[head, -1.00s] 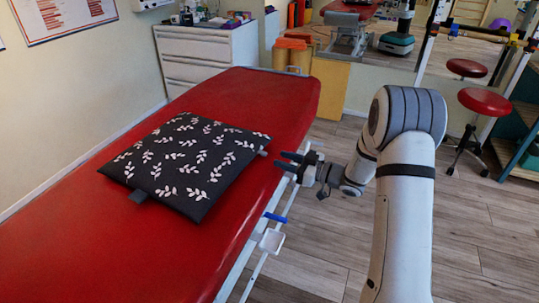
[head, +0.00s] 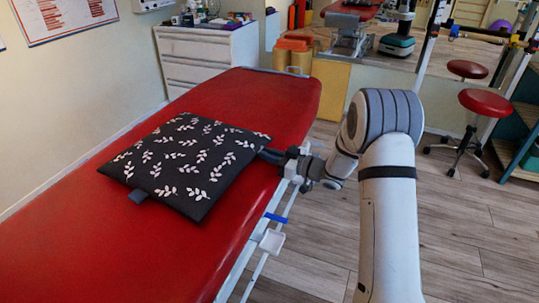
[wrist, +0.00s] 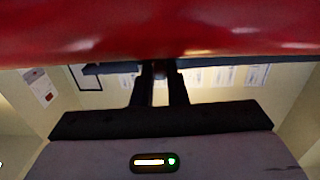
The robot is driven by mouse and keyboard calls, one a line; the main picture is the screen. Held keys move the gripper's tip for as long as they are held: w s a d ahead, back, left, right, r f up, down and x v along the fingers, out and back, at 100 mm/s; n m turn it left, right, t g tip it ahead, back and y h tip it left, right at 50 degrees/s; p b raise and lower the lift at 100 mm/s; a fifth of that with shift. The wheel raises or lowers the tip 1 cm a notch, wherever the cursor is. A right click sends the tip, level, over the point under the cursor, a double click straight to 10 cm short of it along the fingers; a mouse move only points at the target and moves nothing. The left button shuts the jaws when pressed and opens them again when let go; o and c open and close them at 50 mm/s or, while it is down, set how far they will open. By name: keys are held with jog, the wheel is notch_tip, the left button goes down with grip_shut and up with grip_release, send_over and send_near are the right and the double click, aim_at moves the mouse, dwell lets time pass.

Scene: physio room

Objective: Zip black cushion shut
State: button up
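The black cushion (head: 185,165) with white leaf sprigs lies flat on the red treatment couch (head: 85,245). A small grey-blue tab (head: 138,196) sticks out at its near left edge. My gripper (head: 268,155) is at the cushion's right corner, where its fingers cover the grey tab there. In the wrist view, two dark fingers (wrist: 161,72) stand close together with a narrow gap between them. Something small shows between their tips, too dim to make out. I cannot tell whether the fingers grip it. The zip itself is not clearly visible.
The couch's side rail with a blue lever (head: 275,217) and a white part lies below my gripper. A white drawer cabinet (head: 195,65) stands behind the couch. A red stool (head: 485,102) is at the right.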

grip_shut()
jog(key=shift+w, duration=0.1)
jog(key=shift+w+d, duration=0.25)
jog(key=shift+w, duration=0.1)
jog(key=shift+w+d+f, duration=0.1)
jog(key=shift+w+d, duration=0.1)
jog(key=shift+w, duration=0.4)
jog(key=shift+s, duration=0.1)
jog(key=o, duration=0.5)
grip_release()
